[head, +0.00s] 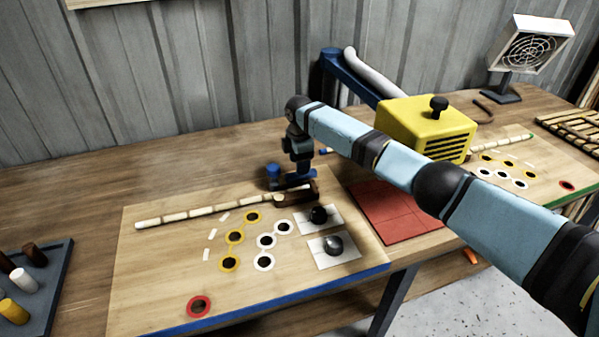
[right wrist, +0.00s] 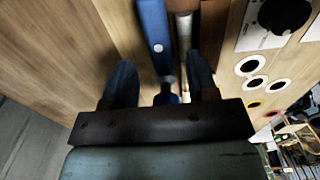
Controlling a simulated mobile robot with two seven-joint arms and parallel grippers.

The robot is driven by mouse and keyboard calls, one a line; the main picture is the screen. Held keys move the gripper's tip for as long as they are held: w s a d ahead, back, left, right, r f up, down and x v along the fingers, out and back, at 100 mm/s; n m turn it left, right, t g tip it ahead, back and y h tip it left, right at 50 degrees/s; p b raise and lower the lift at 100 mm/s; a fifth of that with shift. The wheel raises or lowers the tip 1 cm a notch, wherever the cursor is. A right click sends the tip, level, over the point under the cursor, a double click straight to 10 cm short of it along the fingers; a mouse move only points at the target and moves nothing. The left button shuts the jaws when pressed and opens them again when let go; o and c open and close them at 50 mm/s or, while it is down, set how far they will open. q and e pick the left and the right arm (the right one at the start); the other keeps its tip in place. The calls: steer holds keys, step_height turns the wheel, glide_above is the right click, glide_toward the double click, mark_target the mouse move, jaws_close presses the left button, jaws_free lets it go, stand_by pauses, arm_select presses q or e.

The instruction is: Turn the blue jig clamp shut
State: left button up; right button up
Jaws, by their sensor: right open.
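The blue jig clamp (head: 273,171) stands at the back edge of the left wooden board, at the right end of a pale rattan pole (head: 190,213). In the right wrist view, its blue lever (right wrist: 154,38) runs up the picture beside the pole (right wrist: 183,32). My right gripper (head: 301,172) is low over the clamp, pointing down. In the right wrist view my right gripper (right wrist: 161,75) has its two dark fingers apart, with part of the clamp seen between them; whether they touch it I cannot tell. My left gripper is out of view.
A brown block (head: 297,198) sits by the pole's end. Black knobs (head: 319,214) on white plates are in front. A red mat (head: 395,218) and yellow machine (head: 425,125) stand to the right. A peg tray (head: 50,290) is at left. The table behind the board is clear.

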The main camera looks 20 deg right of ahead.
mark_target(301, 178)
steer(key=shift+f, duration=2)
steer(key=c, duration=0.9)
